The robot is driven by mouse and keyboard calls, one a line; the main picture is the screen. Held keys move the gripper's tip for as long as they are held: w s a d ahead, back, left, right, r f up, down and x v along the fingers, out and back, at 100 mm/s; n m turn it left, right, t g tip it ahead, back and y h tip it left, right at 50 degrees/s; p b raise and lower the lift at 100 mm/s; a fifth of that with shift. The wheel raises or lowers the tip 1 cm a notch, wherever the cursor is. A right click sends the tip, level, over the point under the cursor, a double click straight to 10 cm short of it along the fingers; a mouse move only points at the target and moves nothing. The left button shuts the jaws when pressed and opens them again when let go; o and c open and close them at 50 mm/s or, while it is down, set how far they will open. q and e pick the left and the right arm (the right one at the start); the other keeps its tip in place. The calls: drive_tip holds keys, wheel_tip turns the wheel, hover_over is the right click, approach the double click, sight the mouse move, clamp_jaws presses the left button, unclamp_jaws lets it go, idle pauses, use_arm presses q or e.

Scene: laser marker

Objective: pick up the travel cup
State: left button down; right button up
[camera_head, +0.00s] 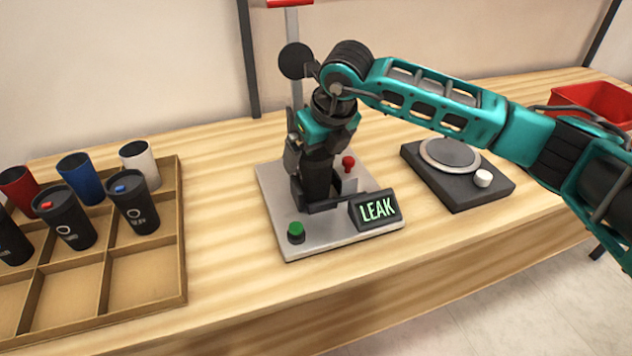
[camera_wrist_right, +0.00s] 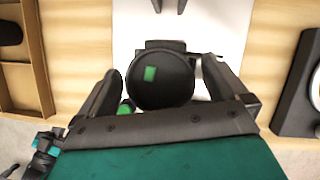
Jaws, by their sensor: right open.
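A black travel cup (camera_head: 318,183) stands upright on the grey plate of the leak tester (camera_head: 345,232), whose display reads LEAK. In the right wrist view its round black lid (camera_wrist_right: 165,90) has a green tab and sits between my fingers. My right gripper (camera_head: 313,160) is over the cup from above; it also shows in the right wrist view (camera_wrist_right: 161,72). It is open, one finger on each side of the lid. The gripper and wrist hide part of the cup. I cannot tell whether the fingers touch it.
A wooden divided tray (camera_head: 182,245) with several cups stands at the left. The tester has a green button (camera_head: 296,230), a red knob (camera_head: 348,163) and an upright post behind my wrist. A black turntable device (camera_head: 455,190) and a red bin (camera_head: 590,97) are at the right.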

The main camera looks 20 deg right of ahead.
drive_tip(key=shift+c, duration=0.5)
drive_tip(key=c, duration=0.6)
drive_tip(key=shift+c, duration=0.2)
drive_tip(key=shift+r, duration=0.15)
